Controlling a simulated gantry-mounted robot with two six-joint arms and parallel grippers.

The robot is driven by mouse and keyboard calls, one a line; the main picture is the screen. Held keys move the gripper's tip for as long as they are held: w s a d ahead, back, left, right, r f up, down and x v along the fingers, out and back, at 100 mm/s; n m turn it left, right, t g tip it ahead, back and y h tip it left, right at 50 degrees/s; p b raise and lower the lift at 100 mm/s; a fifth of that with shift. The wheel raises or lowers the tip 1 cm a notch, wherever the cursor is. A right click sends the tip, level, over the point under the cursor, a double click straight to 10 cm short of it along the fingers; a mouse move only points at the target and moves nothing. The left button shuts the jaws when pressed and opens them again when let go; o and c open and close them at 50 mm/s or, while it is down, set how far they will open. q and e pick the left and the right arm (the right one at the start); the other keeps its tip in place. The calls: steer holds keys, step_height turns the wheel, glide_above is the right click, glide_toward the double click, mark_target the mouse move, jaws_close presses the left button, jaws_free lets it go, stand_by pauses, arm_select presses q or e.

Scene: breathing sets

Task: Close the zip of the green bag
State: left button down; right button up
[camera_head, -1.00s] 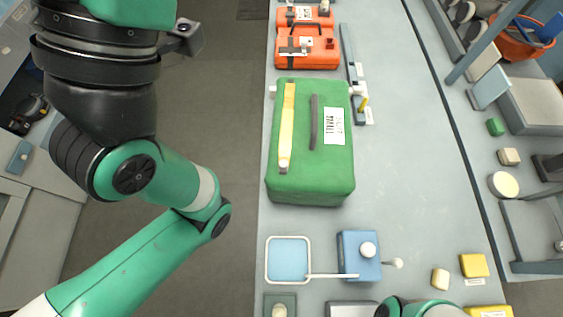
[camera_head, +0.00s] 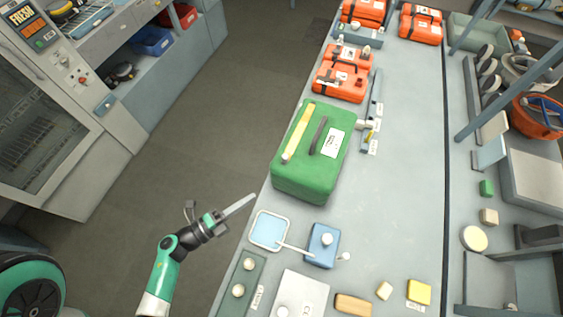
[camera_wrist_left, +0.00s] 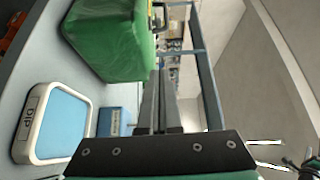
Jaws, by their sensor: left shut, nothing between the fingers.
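The green bag (camera_head: 308,178) stands on the grey bench in the head view. A yellow strip (camera_head: 302,127) with a pale piece at its near end runs along its top, beside a dark strap (camera_head: 320,135) and a white label (camera_head: 333,143). I cannot tell whether the zip is open. My left gripper (camera_head: 253,197) is shut and empty, off the bench's left edge, nearer than the bag and apart from it. In the left wrist view its fingers (camera_wrist_left: 158,78) lie together, with the bag (camera_wrist_left: 110,40) beyond.
A pale blue tray (camera_head: 269,231) and a blue box (camera_head: 321,246) with a rod sit on the bench just nearer than the bag. Orange cases (camera_head: 340,82) stand beyond it. Bench right of the bag is mostly clear; open floor lies left.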

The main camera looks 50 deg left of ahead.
mark_target(277, 171)
arm_select(q)
steer(key=w, duration=0.4)
steer(key=w+a, duration=0.1)
steer(key=w, duration=0.3)
steer(key=w+a+b, duration=0.1)
steer(key=w, duration=0.4)
steer(key=shift+a, duration=0.25)
steer(key=shift+w, duration=0.1)
arm_select(e)
steer(key=shift+f, duration=0.45)
